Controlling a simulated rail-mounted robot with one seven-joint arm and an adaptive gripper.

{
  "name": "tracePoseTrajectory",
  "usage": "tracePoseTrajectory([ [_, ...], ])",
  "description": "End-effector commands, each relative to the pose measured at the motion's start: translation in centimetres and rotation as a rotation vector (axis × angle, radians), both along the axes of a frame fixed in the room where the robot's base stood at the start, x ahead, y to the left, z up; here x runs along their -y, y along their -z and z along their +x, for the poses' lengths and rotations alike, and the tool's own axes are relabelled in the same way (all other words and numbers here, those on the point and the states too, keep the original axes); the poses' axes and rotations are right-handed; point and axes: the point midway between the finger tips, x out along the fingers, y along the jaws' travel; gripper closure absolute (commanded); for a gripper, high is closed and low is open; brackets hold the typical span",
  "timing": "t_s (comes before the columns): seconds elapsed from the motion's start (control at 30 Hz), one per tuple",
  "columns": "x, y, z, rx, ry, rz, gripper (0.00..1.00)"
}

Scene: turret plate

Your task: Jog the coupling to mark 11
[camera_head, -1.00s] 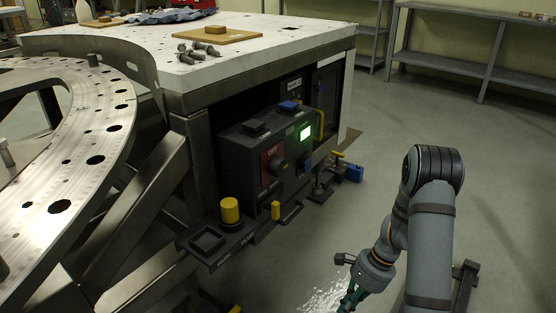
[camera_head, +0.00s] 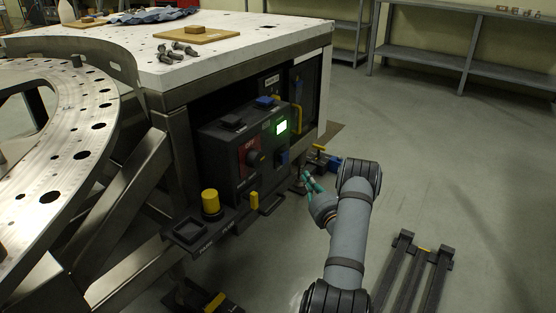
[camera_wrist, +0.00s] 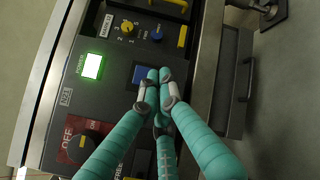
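The grey turret ring plate (camera_head: 62,150), with its round holes, is at the left of the head view. I cannot pick out the coupling or mark 11. The dark control box (camera_head: 222,158) stands under the white table. It has a lit green display (camera_head: 282,127), a red OFF/ON panel (camera_head: 247,150) with a black knob, and a blue square button (camera_wrist: 142,75). My gripper (camera_wrist: 160,82) has its teal fingers drawn together, with nothing visible between them. In the wrist view the fingertips overlap the right edge of the blue button; I cannot tell whether they touch it.
A yellow cylinder (camera_head: 210,201) and a square black tray (camera_head: 188,231) sit at the box's front left. Bolts (camera_head: 178,50) and a wooden board (camera_head: 198,35) lie on the white table (camera_head: 240,35). Dark rails (camera_head: 415,270) lie on the floor at right. Open floor lies beyond my arm.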

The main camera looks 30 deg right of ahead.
Motion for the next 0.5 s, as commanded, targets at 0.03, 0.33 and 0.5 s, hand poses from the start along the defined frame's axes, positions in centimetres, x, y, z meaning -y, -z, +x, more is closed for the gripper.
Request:
tracePoseTrajectory([
  [0.03,0.9,-0.7,-0.3,0.029,0.034,0.007,1.00],
  [0.33,2.8,-3.0,-1.2,0.119,0.106,0.015,1.00],
  [0.5,2.8,-3.0,-1.2,0.116,0.105,0.013,1.00],
])
